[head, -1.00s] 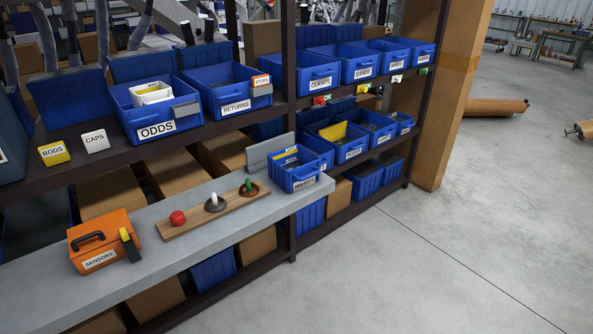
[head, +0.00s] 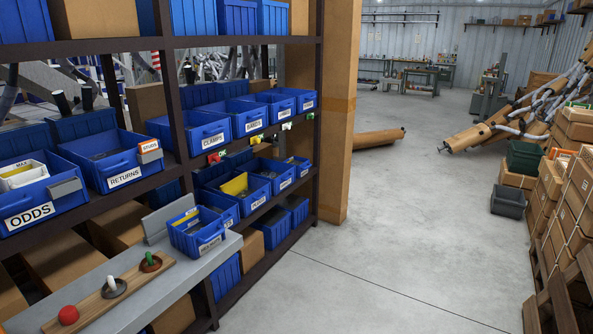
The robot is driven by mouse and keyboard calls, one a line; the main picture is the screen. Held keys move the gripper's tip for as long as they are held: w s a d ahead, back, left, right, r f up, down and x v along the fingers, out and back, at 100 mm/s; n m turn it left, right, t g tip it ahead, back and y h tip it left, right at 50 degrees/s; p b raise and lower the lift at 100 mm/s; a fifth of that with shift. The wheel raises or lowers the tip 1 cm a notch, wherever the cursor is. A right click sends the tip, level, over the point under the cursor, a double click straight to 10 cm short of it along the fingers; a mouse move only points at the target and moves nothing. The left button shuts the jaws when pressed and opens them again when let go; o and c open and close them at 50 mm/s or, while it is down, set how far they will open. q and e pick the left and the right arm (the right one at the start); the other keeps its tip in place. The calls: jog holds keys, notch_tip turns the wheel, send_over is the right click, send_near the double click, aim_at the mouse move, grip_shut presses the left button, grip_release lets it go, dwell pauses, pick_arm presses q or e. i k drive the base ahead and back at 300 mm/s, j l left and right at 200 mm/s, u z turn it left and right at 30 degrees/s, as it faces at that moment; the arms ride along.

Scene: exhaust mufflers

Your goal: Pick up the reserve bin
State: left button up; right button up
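No label in view reads clearly as reserve. A small blue bin (head: 198,232) with a label too blurred to read sits at the right end of the grey bench, with cards inside. Other blue bins on the rack are labelled odds (head: 36,194), returns (head: 108,160), clamps (head: 197,133) and bands (head: 244,119). A row of blue bins below them, one holding something yellow (head: 235,185), has labels that are hard to read. Neither of my grippers is in view.
The grey bench (head: 190,277) carries a wooden board with a red knob (head: 68,315) and two pegs. Open concrete floor (head: 380,255) lies right of the rack. Stacked cartons (head: 576,185) stand at the far right, with a dark green crate (head: 524,157) and a grey bin (head: 508,202).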

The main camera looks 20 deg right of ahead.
aim_at(303, 165)
jog(key=i+l+z, duration=0.35)
jog(key=i, duration=0.25)
jog(key=i+l+z, duration=0.35)
jog(key=i, duration=0.35)
jog(key=i+z, duration=0.35)
jog(key=i, duration=0.3)
jog(key=i+u, duration=0.1)
jog(key=i, duration=0.6)
jog(key=i+l+u, duration=0.1)
jog(key=i, duration=0.6)
jog(key=i+l+u, duration=0.15)
jog(key=i+u, duration=0.3)
jog(key=i+l+u, duration=0.45)
jog(key=i+j, duration=0.05)
jog(key=j, duration=0.05)
